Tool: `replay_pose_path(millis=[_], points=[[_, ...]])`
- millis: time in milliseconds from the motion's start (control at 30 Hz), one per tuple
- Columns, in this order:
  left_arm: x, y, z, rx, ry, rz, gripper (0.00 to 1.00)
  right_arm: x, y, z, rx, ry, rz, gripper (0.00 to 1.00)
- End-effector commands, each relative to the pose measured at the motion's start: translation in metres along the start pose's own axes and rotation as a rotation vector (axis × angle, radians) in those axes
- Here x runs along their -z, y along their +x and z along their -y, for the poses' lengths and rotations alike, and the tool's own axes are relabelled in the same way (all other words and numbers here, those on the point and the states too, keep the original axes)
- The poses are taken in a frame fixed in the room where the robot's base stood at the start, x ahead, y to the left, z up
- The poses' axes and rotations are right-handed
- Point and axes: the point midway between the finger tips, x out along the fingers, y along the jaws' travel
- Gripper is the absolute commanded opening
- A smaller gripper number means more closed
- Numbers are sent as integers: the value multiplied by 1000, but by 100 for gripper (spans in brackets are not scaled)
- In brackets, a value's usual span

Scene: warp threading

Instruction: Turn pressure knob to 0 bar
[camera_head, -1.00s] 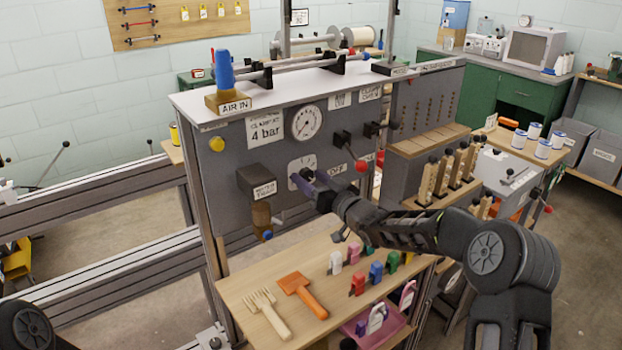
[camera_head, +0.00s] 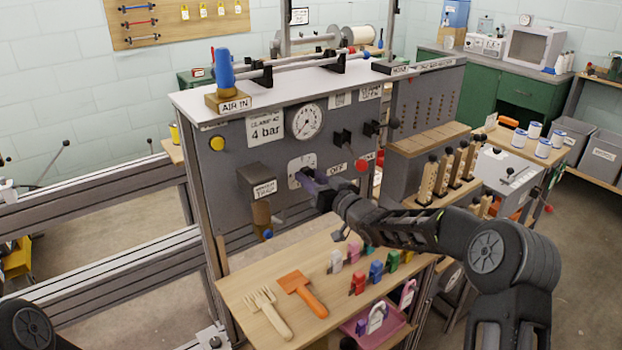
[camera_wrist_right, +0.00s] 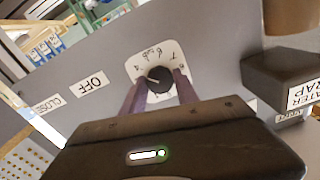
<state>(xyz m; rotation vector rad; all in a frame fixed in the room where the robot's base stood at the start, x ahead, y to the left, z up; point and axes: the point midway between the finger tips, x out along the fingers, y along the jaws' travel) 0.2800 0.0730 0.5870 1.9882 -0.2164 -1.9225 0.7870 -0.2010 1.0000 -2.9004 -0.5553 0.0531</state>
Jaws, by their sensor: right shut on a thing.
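The pressure knob (camera_wrist_right: 158,78) is a dark round knob on a white dial plate (camera_wrist_right: 150,60) with numbers around it, set in the grey panel. In the right wrist view its white pointer mark aims to the left side of the dial, near the 4. My right gripper (camera_wrist_right: 158,92) has its purple fingers on either side of the knob and is shut on it. In the head view the right gripper (camera_head: 309,180) reaches the panel and hides most of the knob. The pressure gauge (camera_head: 305,121) sits above it; its reading is too small to tell. My left gripper is out of view.
A dark water trap box (camera_head: 257,182) juts from the panel left of the knob. A red-tipped lever (camera_head: 360,166) sticks out to the right. Below, a wooden shelf (camera_head: 252,290) holds a brush, an orange scraper (camera_head: 302,291) and several coloured clips.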

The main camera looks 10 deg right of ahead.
Motion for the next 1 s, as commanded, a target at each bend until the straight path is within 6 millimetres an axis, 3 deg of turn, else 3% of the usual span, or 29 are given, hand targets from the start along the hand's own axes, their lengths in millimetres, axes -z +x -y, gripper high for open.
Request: replay_pose_path(millis=[467, 1000], points=[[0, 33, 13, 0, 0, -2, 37, -4, 0, -1, 0, -174, -3, 0], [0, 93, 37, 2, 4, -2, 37, -5, 0, -1, -1, -658, -1, 0]])
